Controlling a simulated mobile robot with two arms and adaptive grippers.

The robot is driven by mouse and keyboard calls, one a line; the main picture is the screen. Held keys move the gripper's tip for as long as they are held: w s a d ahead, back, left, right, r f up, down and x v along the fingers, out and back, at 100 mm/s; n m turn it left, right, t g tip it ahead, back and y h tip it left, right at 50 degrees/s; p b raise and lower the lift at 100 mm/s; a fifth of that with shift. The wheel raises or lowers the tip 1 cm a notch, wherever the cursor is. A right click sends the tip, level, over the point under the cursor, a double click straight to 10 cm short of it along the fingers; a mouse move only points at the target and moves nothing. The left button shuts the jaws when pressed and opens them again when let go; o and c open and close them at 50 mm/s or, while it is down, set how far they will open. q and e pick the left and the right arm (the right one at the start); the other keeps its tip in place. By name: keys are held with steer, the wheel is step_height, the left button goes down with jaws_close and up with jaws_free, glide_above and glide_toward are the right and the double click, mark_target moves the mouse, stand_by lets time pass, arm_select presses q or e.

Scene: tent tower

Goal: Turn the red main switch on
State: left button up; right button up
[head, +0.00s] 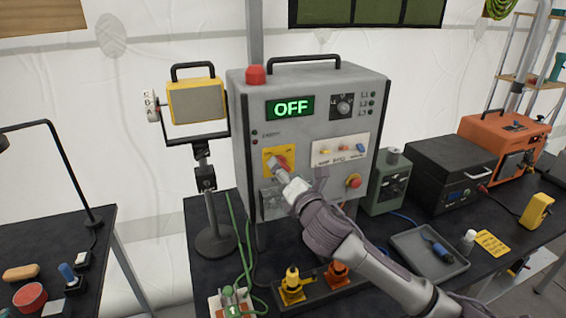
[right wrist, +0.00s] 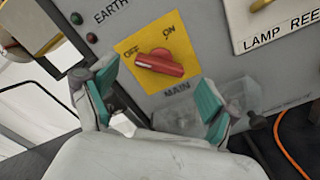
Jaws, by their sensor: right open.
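The red main switch (right wrist: 160,64) is a rotary knob on a yellow plate (right wrist: 135,42) marked OFF, ON and MAIN. Its handle lies nearly level in the right wrist view, with its left end beside OFF. The plate (head: 268,154) also shows on the front of the grey control box (head: 240,130) in the head view. The box's green display (head: 291,107) reads OFF. My right gripper (right wrist: 157,98) is open and empty, its teal-padded fingers spread just below the knob, apart from it. In the head view my right gripper (head: 283,176) partly hides the switch. My left gripper is out of view.
A clear plastic piece (right wrist: 238,95) sits below the plate, near the right finger. A red button (head: 353,181) is to the right on the box. A work lamp (head: 197,101) stands left. Yellow and orange connectors (head: 293,284) and a grey tray (head: 430,255) lie on the bench.

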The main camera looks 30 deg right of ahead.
steer(key=shift+x, duration=1.35)
steer(key=c, duration=1.1)
